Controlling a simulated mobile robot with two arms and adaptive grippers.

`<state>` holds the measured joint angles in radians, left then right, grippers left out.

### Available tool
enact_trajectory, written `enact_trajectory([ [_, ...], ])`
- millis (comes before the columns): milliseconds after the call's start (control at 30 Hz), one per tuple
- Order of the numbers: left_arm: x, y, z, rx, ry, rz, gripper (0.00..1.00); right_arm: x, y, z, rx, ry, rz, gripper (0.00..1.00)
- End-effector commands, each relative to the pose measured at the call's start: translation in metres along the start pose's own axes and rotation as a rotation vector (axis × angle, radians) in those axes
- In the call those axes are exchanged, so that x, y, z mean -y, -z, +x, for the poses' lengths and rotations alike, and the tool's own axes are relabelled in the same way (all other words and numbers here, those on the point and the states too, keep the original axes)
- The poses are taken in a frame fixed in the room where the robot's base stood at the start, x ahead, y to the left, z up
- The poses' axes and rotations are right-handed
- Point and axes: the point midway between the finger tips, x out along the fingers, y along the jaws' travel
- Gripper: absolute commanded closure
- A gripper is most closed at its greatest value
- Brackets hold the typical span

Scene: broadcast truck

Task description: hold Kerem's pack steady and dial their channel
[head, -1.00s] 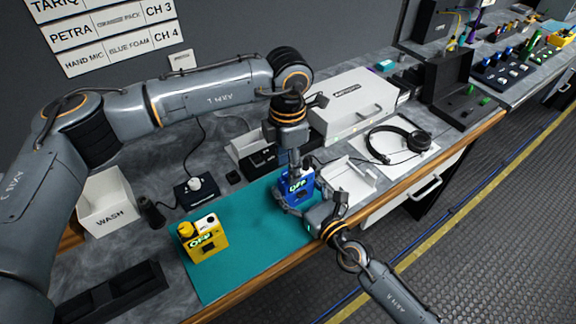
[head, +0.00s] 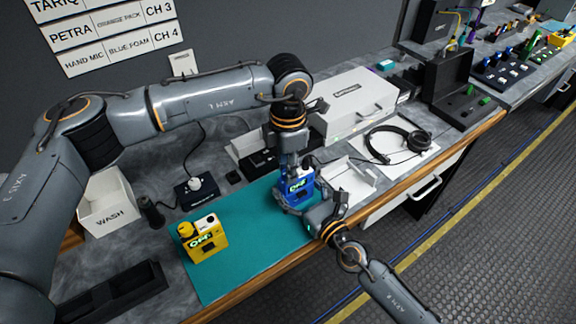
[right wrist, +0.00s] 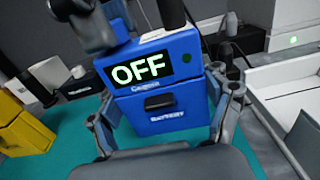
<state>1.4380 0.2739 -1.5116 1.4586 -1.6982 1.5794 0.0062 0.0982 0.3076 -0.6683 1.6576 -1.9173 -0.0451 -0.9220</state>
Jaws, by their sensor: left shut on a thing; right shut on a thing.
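A blue pack (head: 300,188) stands upright on the teal mat (head: 240,283). Its display reads OFF, and the right wrist view shows the same pack (right wrist: 165,110) with a BATTERY slot. My right gripper (head: 302,207) is shut around the pack's lower body from the front, one finger on each side. My left gripper (head: 287,170) points down and is shut at the top of the pack, on what looks like a knob; its fingertips hide that part. A yellow pack (head: 206,238), also reading OFF, stands on the mat to the left, apart from both grippers.
Wall labels (head: 118,32) pair names with packs and channels; Kerem's line is not in view. A white WASH bin (head: 108,205), a white case (head: 355,98), a white tray (head: 350,184) and a headset (head: 396,143) surround the work area. The mat between the packs is clear.

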Motion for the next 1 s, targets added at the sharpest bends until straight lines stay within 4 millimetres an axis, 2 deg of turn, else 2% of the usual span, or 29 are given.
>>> enact_trajectory([
  [600,0.0000,0.0001,-0.0005,0.001,-0.002,0.376,1.00,-0.0004,0.0001,-0.0001,0.000,-0.001,0.000,0.61],
  [1000,0.0002,0.0002,-0.0006,0.001,-0.002,0.490,1.00,-0.0004,0.0001,-0.0001,0.000,-0.001,0.000,0.61],
])
